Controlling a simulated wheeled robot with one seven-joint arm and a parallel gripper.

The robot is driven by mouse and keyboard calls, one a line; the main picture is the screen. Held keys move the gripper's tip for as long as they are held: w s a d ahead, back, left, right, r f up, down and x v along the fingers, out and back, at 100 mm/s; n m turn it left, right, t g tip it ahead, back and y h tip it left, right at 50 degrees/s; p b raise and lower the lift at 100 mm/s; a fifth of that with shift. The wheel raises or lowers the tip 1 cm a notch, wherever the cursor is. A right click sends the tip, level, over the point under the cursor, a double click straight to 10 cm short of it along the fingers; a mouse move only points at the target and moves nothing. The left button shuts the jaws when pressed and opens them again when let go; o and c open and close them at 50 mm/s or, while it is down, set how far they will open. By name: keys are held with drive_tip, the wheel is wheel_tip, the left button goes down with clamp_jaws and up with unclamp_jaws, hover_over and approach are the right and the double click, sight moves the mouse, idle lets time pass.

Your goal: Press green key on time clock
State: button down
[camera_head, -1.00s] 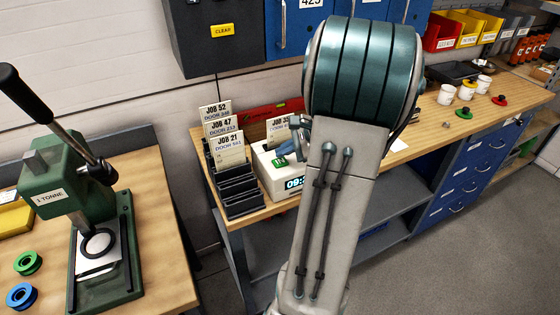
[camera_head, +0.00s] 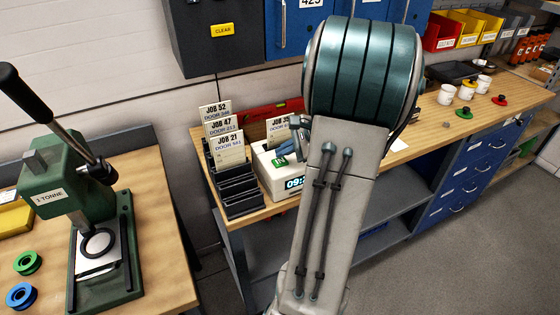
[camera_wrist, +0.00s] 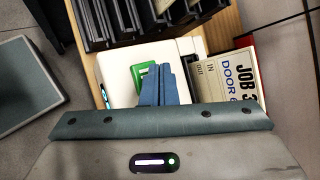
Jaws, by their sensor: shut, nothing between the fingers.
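The white time clock (camera_head: 266,178) stands on the wooden bench, with a lit digital display (camera_head: 294,183) on its front, partly hidden by my arm. Its green key (camera_head: 281,161) is on the top face. In the wrist view, the time clock (camera_wrist: 121,62) lies beyond my fingers, and the green key (camera_wrist: 137,73) shows beside and partly behind them. My gripper (camera_wrist: 158,70) is shut and empty, its blue fingertips over the green key's edge. In the head view, my gripper (camera_head: 287,150) is right over the key. I cannot tell whether the tips touch it.
A job card (camera_head: 278,131) stands in the clock's back. A black rack (camera_head: 238,187) with several job cards is close on its left. A red level (camera_head: 262,115) lies behind. A green press (camera_head: 80,190) stands on the left bench. My arm hides the bench's middle.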

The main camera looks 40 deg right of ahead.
sight(284, 162)
drive_tip(key=shift+f+b, duration=0.35)
drive_tip(key=shift+f+b, duration=0.45)
drive_tip(key=shift+f, duration=0.05)
idle(0.5)
drive_tip(key=shift+r, duration=0.1)
drive_tip(key=shift+r+p, duration=0.6)
drive_tip(key=shift+r, duration=0.2)
drive_tip(key=shift+r+p, duration=1.85)
drive_tip(key=shift+r, duration=0.7)
